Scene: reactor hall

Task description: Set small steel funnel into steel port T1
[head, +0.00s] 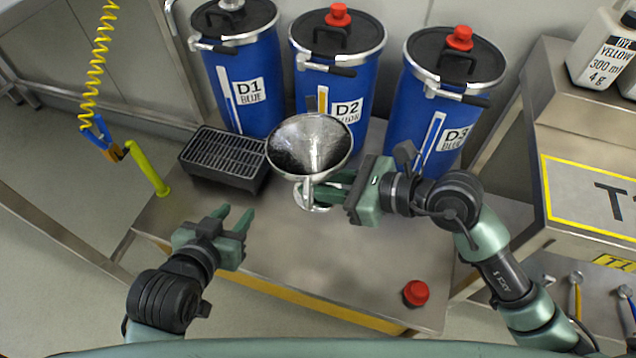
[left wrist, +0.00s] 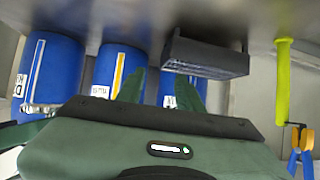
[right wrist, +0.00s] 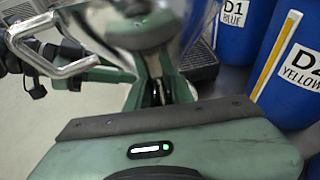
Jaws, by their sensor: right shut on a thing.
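The steel funnel (head: 308,145), a wide shiny cone, is in the middle of the head view, mouth up and in front of drum D2. My right gripper (head: 322,190) is shut on it low down, below the cone. A steel loop shows beside the fingertips, and the funnel's lower end is partly hidden. In the right wrist view the funnel (right wrist: 155,25) is blurred and close up. My left gripper (head: 234,216) is open and empty over the bench's left part.
Blue drums D1 (head: 245,90), D2 (head: 338,85) and D3 (head: 440,110) stand along the back. A black grated box (head: 225,160) sits left of the funnel. Jugs (head: 600,50) stand at right.

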